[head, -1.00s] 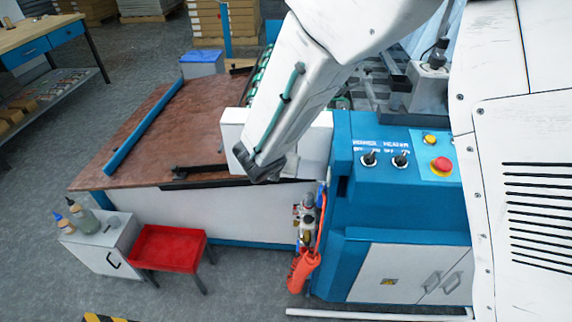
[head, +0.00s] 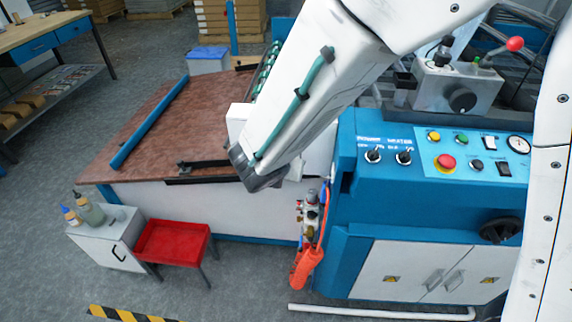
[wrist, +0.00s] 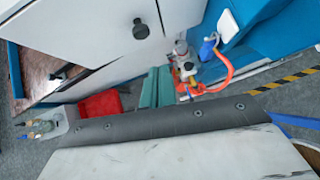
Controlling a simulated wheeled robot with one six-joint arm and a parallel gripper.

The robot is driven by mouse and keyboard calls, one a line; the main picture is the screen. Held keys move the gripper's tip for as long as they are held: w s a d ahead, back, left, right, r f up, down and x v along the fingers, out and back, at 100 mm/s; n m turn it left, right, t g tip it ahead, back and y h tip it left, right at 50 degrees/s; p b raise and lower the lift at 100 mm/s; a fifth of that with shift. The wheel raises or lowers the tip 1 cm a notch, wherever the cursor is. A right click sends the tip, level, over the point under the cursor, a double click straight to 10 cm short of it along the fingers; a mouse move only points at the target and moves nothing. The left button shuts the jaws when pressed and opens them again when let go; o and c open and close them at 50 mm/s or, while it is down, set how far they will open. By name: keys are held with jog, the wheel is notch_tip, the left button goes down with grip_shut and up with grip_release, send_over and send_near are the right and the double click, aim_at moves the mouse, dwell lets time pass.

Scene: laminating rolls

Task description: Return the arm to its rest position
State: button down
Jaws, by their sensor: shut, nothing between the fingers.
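My arm (head: 310,90) reaches down from the top of the head view, in front of the blue and white laminating machine (head: 350,225). Its dark lower end is beside the machine's white side. My gripper's fingers cannot be made out in the head view. In the wrist view my gripper (wrist: 158,74) shows as two green fingers close together with nothing between them. It is apart from the red tray stand and the hoses behind it.
A control panel (head: 465,150) with knobs and a red button tops the machine. A brown table (head: 140,130) lies left of my arm. A red tray stand (head: 172,245), a small white cabinet (head: 105,240) and an orange hose (head: 308,265) stand near the floor. Open floor lies at the front left.

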jog(key=s+d+r+m+g, duration=0.2)
jog(key=s+d+r+m, duration=0.4)
jog(key=m, duration=0.5)
jog(key=s+d+r+m+g+y, duration=0.1)
jog(key=s+d+r+m+g, duration=0.1)
jog(key=s+d+r+m, duration=0.4)
jog(key=s+d+r+m+g+y, duration=0.1)
jog(key=s+d+r+m+g, duration=0.2)
jog(key=s+d+m, duration=0.9)
jog(key=d+r+m, duration=0.3)
jog(key=d+m, duration=0.1)
jog(key=shift+d, duration=0.35)
jog(key=c, duration=2.1)
grip_release()
jog(key=shift+w, duration=0.1)
jog(key=shift+c, duration=0.2)
